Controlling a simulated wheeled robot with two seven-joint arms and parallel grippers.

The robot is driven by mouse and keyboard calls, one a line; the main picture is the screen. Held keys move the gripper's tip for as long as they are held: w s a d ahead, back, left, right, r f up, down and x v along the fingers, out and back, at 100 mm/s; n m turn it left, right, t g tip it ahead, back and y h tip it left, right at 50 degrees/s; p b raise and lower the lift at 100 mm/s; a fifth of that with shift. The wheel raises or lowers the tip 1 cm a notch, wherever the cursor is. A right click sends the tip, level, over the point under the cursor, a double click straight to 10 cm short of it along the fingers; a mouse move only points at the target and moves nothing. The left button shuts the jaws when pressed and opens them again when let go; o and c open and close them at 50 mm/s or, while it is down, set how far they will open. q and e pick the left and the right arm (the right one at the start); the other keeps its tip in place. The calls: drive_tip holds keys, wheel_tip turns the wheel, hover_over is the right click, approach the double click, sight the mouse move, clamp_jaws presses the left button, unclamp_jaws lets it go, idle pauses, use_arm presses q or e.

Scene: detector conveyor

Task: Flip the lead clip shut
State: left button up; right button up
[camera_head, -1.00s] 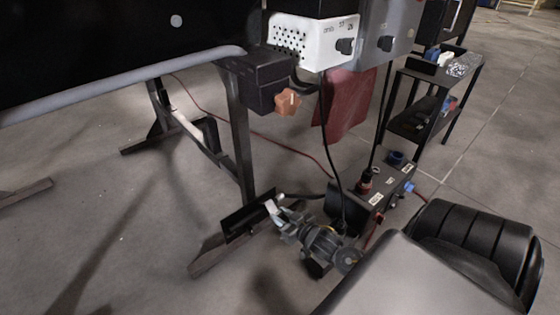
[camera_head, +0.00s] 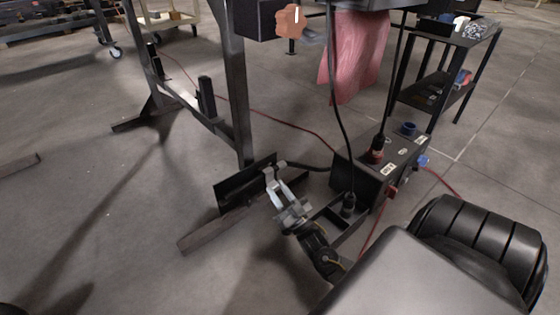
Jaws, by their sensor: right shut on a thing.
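My right gripper (camera_head: 272,178) is low at the frame foot, in front of a black plate (camera_head: 232,190). Its pale fingers are shut on a small part at the plate's right end. That part looks like the lead clip, but the fingers hide most of it and its angle cannot be told. A black lead (camera_head: 310,168) runs from beside the fingertips to the black socket box (camera_head: 360,178) on the right. My left gripper is out of view.
The frame leg (camera_head: 238,110) stands behind the gripper. A red cloth (camera_head: 355,60) hangs above.

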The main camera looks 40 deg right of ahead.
sight(274, 187)
drive_tip(key=shift+w+d+f+t+b, duration=0.1)
drive_tip(key=shift+w+f+t+b, duration=0.05)
drive_tip(key=shift+t+b, duration=0.15)
idle(0.4)
drive_tip(key=o, duration=1)
drive_tip(key=shift+w, duration=0.1)
drive_tip(key=shift+s+f, duration=0.25)
drive_tip(key=shift+s, duration=0.2)
drive_tip(key=v, duration=0.3)
drive_tip(key=shift+f+b, duration=0.1)
drive_tip(key=shift+b, duration=0.25)
drive_tip(key=s+p, duration=0.1)
drive_tip(key=s, duration=0.5)
drive_tip(key=s+p, duration=0.2)
drive_tip(key=s, duration=0.5)
drive_tip(key=shift+a+f, duration=0.15)
drive_tip(key=shift+a, duration=0.1)
